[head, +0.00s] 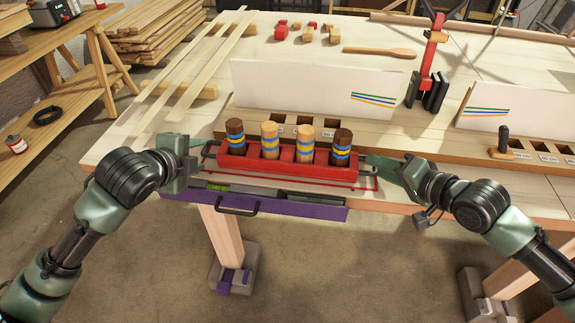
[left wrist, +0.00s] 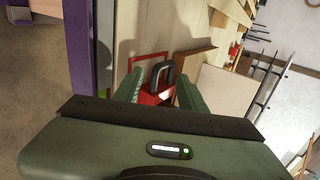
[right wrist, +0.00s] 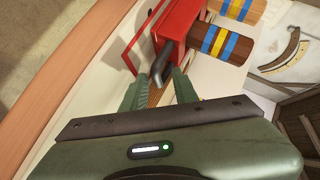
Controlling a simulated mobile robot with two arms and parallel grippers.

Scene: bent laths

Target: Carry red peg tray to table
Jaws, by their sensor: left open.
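The red peg tray (head: 285,172) sits near the table's (head: 425,192) front edge, by a red outline. It holds several upright pegs in a row, dark brown (head: 342,147) at the ends and light wood (head: 270,140) between, with blue and yellow bands. My left gripper (head: 200,147) is open at the tray's left end; its fingers stand either side of the dark handle (left wrist: 162,74) in the left wrist view. My right gripper (head: 384,164) is at the right end. In the right wrist view its fingers are apart, with the other handle (right wrist: 161,68) between their tips.
A white panel (head: 300,90) and a wooden rack stand behind the tray. An open purple drawer (head: 290,207) juts out below it. Long laths (head: 205,75) lie at the left, a red clamp (head: 432,55) stands at the back right.

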